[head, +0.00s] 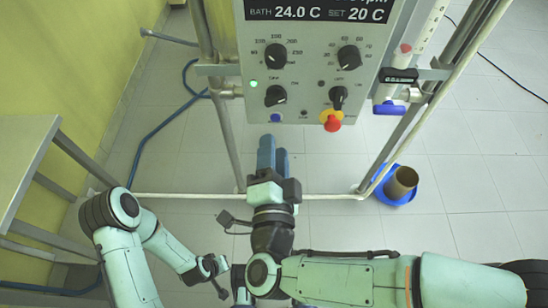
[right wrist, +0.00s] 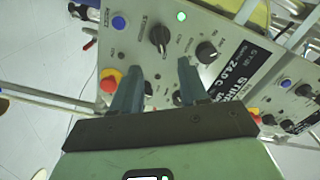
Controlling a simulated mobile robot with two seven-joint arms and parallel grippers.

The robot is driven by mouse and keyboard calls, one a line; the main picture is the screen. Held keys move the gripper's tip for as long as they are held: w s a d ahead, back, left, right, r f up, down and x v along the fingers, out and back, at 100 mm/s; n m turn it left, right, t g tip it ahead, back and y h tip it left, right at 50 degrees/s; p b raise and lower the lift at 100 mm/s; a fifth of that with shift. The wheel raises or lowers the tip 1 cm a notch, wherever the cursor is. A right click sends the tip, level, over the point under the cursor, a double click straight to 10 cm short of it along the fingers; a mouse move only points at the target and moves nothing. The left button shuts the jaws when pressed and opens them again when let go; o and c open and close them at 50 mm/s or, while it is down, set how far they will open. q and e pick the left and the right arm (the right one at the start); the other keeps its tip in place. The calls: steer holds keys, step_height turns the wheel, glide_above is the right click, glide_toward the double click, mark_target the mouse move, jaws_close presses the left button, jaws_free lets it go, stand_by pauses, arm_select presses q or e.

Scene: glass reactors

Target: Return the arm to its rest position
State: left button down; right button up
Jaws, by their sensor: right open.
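My right gripper (head: 272,155) is in the middle of the head view, just below the control panel (head: 310,95) in the picture. Its two blue fingers point up the picture towards the panel. In the right wrist view my right gripper (right wrist: 157,82) is open, with nothing between its fingers. The panel's knobs and red button show beyond the fingers, apart from them as far as I can tell. My left arm (head: 125,225) is bent at the lower left of the head view. Its gripper fingers do not show; my right arm (head: 345,280) crosses near there.
The panel has several black knobs, a lit green lamp (head: 253,84) and a red button (head: 332,123). Metal frame posts (head: 225,140) stand around it. A brown cylinder (head: 401,182) is in a blue tray (head: 385,191) at right. A table (head: 22,160) stands at left.

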arm_select(q)
steer(key=shift+w+r, duration=0.25)
steer(key=shift+w, duration=0.05)
arm_select(e)
steer(key=shift+s, duration=0.95)
